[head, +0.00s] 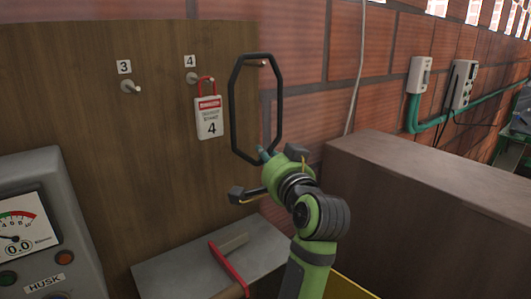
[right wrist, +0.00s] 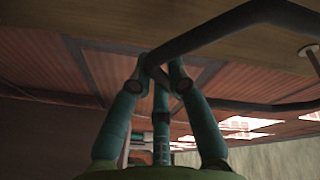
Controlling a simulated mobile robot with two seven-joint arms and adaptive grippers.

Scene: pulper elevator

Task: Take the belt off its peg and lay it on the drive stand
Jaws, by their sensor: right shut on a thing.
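The belt (head: 233,108) is a black, many-sided loop, upright in front of the wooden board's right edge in the head view. A copper-coloured peg (head: 262,63) shows just inside the top of the loop; I cannot tell whether the belt rests on it. My right gripper (head: 264,154) is at the loop's bottom. In the right wrist view its fingers (right wrist: 158,80) are closed around the belt's dark bar (right wrist: 225,32). A grey surface with a red bracket (head: 229,271) lies below; I cannot tell whether it is the drive stand. My left gripper is out of view.
The wooden board (head: 160,150) carries peg 3 (head: 131,87) and peg 4, with a red-and-white lockout tag (head: 209,118). A gauge console marked HUSK (head: 40,235) stands at left. A large brown box (head: 420,200) stands close to my right arm.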

